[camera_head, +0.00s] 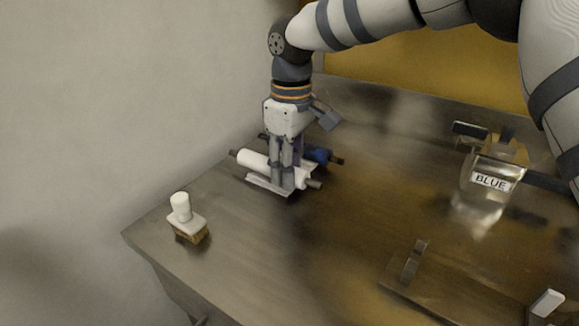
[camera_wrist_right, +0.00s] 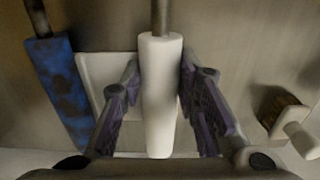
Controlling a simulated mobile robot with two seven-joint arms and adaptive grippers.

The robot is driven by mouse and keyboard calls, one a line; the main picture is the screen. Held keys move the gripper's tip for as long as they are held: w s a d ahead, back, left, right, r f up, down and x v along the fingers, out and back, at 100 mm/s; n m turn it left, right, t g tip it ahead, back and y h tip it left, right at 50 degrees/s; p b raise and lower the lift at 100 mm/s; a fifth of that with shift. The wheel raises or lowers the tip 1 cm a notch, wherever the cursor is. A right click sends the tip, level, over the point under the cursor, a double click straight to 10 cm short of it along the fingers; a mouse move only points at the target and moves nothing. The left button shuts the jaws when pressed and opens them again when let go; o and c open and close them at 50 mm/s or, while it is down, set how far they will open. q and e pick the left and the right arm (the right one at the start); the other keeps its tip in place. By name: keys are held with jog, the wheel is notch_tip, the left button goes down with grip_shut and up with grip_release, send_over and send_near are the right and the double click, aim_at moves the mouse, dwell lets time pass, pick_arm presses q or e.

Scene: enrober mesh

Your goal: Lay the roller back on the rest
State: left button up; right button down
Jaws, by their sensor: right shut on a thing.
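A white roller (camera_head: 258,161) with dark shaft ends lies at the back left of the metal table, and it also shows in the right wrist view (camera_wrist_right: 160,95). My right gripper (camera_head: 288,186) points down over it, with its fingers around the roller's middle, shut on it. A pale flat rest (camera_head: 264,186) shows under and beside the roller, partly hidden by the gripper. I cannot tell whether the roller touches it. A blue-stained roller (camera_head: 320,155) lies just behind, and it shows at the left of the right wrist view (camera_wrist_right: 62,85). My left gripper is out of view.
A brush or stamp with a white knob (camera_head: 184,217) stands near the table's left edge. A clear container labelled BLUE (camera_head: 487,185) stands at the right. A low plate with a dark upright piece (camera_head: 414,262) lies at the front right. The table's middle is clear.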

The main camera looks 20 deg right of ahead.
jog(key=shift+f, duration=0.35)
dwell(0.7)
jog(key=c, duration=1.2)
grip_release()
jog(key=shift+o, duration=0.2)
jog(key=shift+r, duration=3.5)
